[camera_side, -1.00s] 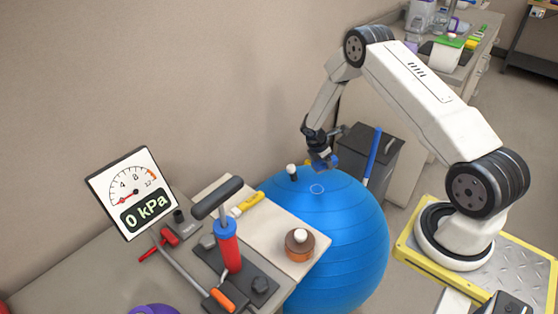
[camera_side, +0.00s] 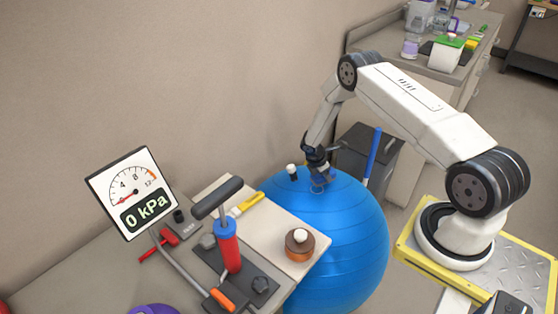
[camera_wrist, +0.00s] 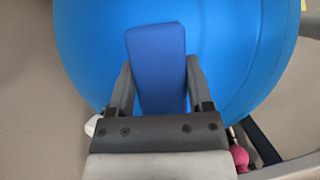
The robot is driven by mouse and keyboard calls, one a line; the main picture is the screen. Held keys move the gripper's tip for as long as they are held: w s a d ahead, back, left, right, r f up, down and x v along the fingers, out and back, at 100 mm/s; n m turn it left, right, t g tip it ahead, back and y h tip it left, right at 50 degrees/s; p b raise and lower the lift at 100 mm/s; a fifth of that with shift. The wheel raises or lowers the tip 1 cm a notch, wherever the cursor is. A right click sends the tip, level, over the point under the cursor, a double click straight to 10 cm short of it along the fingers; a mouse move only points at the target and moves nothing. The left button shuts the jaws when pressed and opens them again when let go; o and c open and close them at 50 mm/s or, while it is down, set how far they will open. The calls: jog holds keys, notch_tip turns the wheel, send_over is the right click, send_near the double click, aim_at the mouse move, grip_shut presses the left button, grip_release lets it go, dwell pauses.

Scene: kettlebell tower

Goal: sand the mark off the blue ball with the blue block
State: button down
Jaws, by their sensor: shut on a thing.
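The large blue ball (camera_side: 340,235) stands beside the bench; it fills much of the wrist view (camera_wrist: 235,45). My gripper (camera_side: 317,172) is down at the top of the ball. In the wrist view my gripper (camera_wrist: 160,85) is shut on the blue block (camera_wrist: 158,55), one finger on each side. The block lies over the ball; whether it touches the surface I cannot tell. The mark is hidden in the wrist view.
A small dark valve-like piece with a white top (camera_side: 292,172) stands at the ball's upper left. The bench holds a red pump (camera_side: 228,245), a gauge reading 0 kPa (camera_side: 132,193), a yellow-handled brush (camera_side: 246,204) and a brown pot (camera_side: 299,244). A dark bin (camera_side: 365,155) stands behind.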

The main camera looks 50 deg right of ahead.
aim_at(315, 194)
jog(key=shift+a+f, duration=0.65)
jog(key=shift+f, duration=0.3)
jog(key=shift+a, duration=3)
jog(key=d, duration=0.7)
jog(key=shift+d, duration=0.15)
jog(key=shift+s, duration=0.2)
jog(key=shift+a, duration=3.65)
jog(key=d, duration=0.7)
jog(key=shift+d, duration=0.15)
jog(key=shift+r, duration=4.1)
jog(key=shift+w, duration=0.1)
